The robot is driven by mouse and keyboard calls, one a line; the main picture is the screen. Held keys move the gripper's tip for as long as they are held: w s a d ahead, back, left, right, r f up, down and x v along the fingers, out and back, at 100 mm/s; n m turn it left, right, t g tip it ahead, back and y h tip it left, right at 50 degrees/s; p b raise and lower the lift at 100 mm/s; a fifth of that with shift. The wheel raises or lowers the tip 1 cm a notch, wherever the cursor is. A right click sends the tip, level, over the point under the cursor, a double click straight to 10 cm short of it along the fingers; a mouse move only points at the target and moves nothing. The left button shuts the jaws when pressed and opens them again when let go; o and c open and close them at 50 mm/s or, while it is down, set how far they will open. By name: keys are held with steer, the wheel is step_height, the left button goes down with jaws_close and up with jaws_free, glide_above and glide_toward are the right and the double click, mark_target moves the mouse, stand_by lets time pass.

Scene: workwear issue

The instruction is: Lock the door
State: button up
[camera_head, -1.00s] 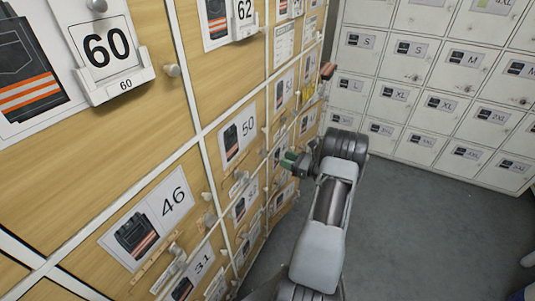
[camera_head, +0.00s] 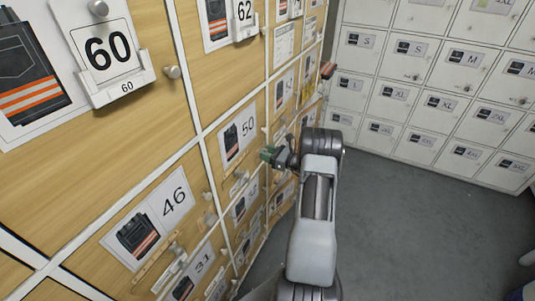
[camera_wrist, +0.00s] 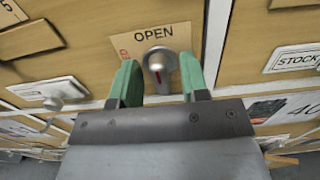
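In the wrist view a round metal lock knob (camera_wrist: 160,66) with a red mark sits on a wooden locker door (camera_wrist: 100,70). A tan card (camera_wrist: 150,35) behind it reads "OPEN", with part of a red word at its left. My gripper (camera_wrist: 160,82) is open, with one green finger on each side of the knob. A gap shows between the knob and each finger; I cannot tell whether they touch anywhere. In the head view my gripper (camera_head: 268,155) is beside the wooden locker wall, near the door numbered 50, and the knob is hidden there.
Wooden locker doors with numbered cards, such as 60 (camera_head: 107,48) and 46 (camera_head: 172,197), and small knobs and handles line the left. White lockers (camera_head: 440,90) with size labels stand at the back. The grey floor (camera_head: 410,220) at right is mostly clear.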

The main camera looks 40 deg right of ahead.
steer(key=c, duration=0.7)
steer(key=shift+c, duration=0.2)
steer(key=shift+f+b, duration=0.1)
steer(key=shift+b, duration=0.25)
steer(key=n+b, duration=0.1)
steer(key=b, duration=0.1)
steer(key=n+b, duration=0.2)
steer(key=shift+f, duration=0.25)
steer(key=n+b, duration=0.6)
steer(key=b, duration=0.3)
steer(key=shift+s+a+f, duration=0.1)
steer(key=shift+f, duration=0.05)
steer(key=n+b, duration=0.6)
steer(key=b, duration=0.4)
steer(key=n+b, duration=0.3)
steer(key=b, duration=0.1)
steer(key=shift+r, duration=0.3)
